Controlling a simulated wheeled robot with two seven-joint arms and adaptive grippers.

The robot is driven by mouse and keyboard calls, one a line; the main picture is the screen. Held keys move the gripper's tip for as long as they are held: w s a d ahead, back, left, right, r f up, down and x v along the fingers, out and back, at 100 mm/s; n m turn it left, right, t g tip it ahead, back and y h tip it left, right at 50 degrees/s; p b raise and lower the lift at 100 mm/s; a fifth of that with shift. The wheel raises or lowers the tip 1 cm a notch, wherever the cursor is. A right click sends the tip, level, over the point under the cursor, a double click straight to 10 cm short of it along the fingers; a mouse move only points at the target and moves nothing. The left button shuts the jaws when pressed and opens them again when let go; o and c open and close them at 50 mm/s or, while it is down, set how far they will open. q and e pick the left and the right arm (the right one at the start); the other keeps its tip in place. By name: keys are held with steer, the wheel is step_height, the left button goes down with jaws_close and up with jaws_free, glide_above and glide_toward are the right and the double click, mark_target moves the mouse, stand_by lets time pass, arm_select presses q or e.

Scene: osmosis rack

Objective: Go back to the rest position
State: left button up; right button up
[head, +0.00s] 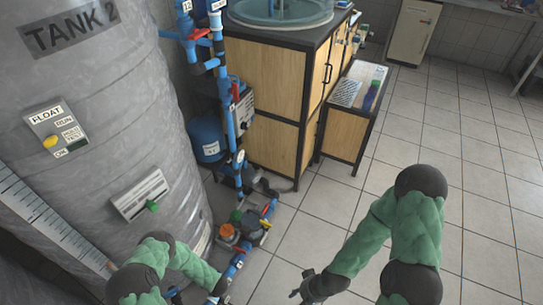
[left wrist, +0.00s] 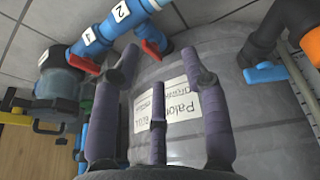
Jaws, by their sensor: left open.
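My left arm comes in at the bottom left of the head view. My left gripper (head: 218,292) is low there, beside the blue pipework, and its fingers are small and partly cut off. In the left wrist view my left gripper (left wrist: 158,78) has its purple-wrapped fingers spread apart with nothing between them. A grey rounded vessel with white labels (left wrist: 182,108) lies behind the fingers. My right arm comes in at the lower right of the head view, bent at the elbow. My right gripper (head: 306,290) is dark and small over the tiled floor, and its opening is unclear.
The large grey tank (head: 95,120) fills the left side. Blue pipes (head: 232,130) and an orange-topped pump assembly (head: 240,228) stand beside it. A wooden cabinet (head: 265,85) and a low side unit (head: 345,132) stand behind. Open tiled floor (head: 470,170) lies to the right.

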arm_select(q)
steer(key=w+d+r+m+h+p, duration=0.1)
steer(key=d+r+m+h+p, duration=0.3)
steer(key=r, duration=0.6)
steer(key=s+d+r+m+h, duration=0.1)
steer(key=s+d+r, duration=0.2)
steer(key=r, duration=0.4)
steer(key=s+d+r+m+g+p, duration=0.1)
steer(key=s+d+r, duration=0.3)
steer(key=r, duration=0.4)
steer(key=s+d+r+m+g+h+p, duration=0.1)
steer(key=s+d+r+m, duration=0.1)
steer(key=r, duration=0.5)
steer(key=shift+s+d+r+m+h, duration=0.3)
steer(key=shift+s+d+m, duration=0.1)
steer(key=shift+s+d, duration=0.65)
steer(key=shift+s+a, duration=0.1)
steer(key=shift+a, duration=0.05)
steer(key=shift+c, duration=0.6)
steer(key=shift+a, duration=0.15)
